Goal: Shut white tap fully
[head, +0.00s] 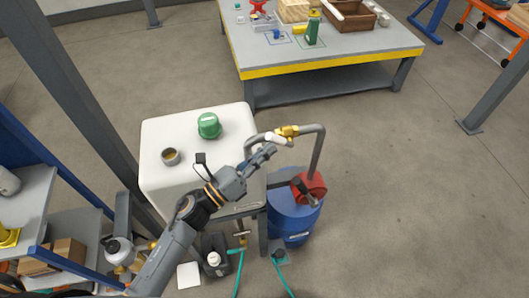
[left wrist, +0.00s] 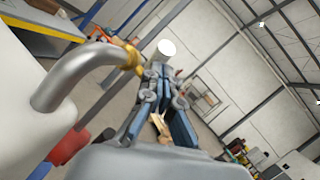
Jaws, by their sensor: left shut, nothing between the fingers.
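The left wrist view also shows the fingers (left wrist: 157,85) together near the handle. I cannot tell whether they touch it. My right gripper is not in view.
The white tank (head: 165,135) carries a green cap (head: 209,125) and a dark round fitting (head: 171,156). A yellow-edged table (head: 330,62) stands behind. The floor to the right is open.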

